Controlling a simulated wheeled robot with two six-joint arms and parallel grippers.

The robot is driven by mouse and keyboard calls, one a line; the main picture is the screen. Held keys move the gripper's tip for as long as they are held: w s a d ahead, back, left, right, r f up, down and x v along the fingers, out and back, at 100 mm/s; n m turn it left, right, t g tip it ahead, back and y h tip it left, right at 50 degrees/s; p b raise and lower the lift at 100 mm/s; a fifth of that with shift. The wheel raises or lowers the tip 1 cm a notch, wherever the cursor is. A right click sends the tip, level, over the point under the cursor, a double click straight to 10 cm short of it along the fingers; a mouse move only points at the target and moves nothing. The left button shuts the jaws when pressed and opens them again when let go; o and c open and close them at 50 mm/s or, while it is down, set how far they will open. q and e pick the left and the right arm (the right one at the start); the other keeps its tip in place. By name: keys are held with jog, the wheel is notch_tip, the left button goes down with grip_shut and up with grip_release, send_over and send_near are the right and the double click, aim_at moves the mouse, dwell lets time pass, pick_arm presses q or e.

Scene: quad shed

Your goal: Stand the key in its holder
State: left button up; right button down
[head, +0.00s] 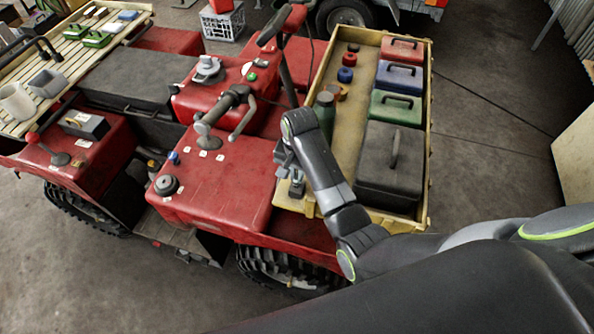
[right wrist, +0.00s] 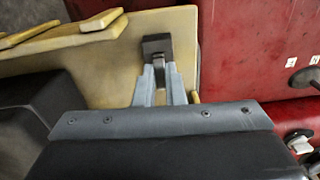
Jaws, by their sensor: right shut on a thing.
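My right gripper (head: 290,168) is over the near left corner of the yellow cargo tray (head: 284,195). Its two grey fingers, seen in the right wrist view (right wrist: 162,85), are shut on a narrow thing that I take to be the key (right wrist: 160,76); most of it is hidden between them. A small dark block, probably the holder (right wrist: 157,44), is right at the fingertips. It also shows in the head view (head: 297,187), at the tray's corner just below the gripper. I cannot tell whether the key is inside it. My left gripper is not in view.
A large black case (head: 375,185) stands close right of my right forearm, with green (head: 397,107), blue (head: 400,77) and red (head: 403,50) cases behind it. A green canister (head: 325,108) stands near the wrist. The red quad body (head: 225,185) lies left of the tray.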

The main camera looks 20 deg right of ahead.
jog(key=shift+f, duration=0.65)
jog(key=c, duration=1.4)
grip_release()
jog(key=shift+c, duration=0.2)
jog(key=shift+r, duration=0.1)
